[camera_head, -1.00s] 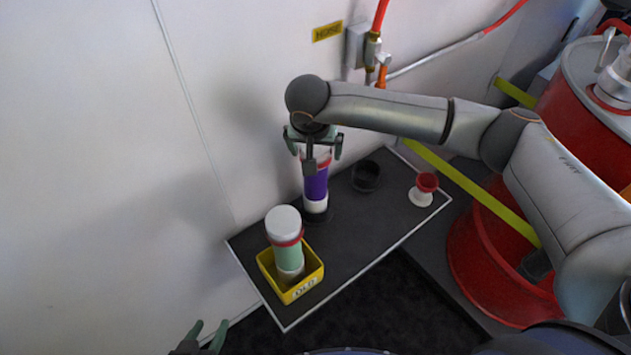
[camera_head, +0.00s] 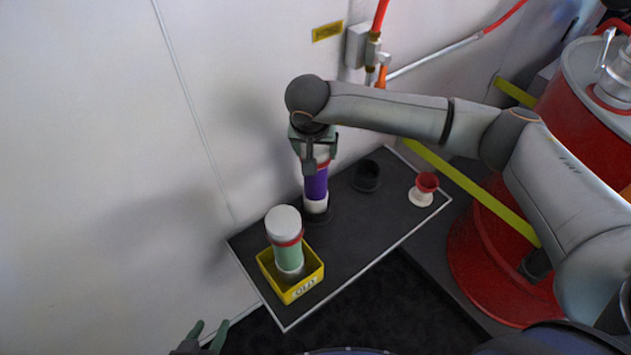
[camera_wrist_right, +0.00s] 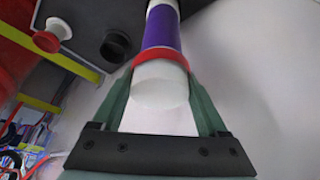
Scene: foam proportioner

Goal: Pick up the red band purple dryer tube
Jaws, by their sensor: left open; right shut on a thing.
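The purple dryer tube (camera_head: 316,187) with a red band stands upright on the dark shelf, its white lower end in a black round holder (camera_head: 318,214). My right gripper (camera_head: 316,166) is above it, shut on its upper end. In the right wrist view the tube (camera_wrist_right: 161,34) shows its white cap and red band between the fingers of my right gripper (camera_wrist_right: 160,90). My left gripper (camera_head: 207,335) is open and empty at the bottom edge, below and left of the shelf.
A green tube (camera_head: 288,254) with a red band and white cap stands in a yellow labelled bin (camera_head: 303,289). An empty black holder (camera_head: 366,175) and a red and white cup-like part (camera_head: 424,189) stand to the right on the shelf (camera_head: 350,248). A wall rises behind.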

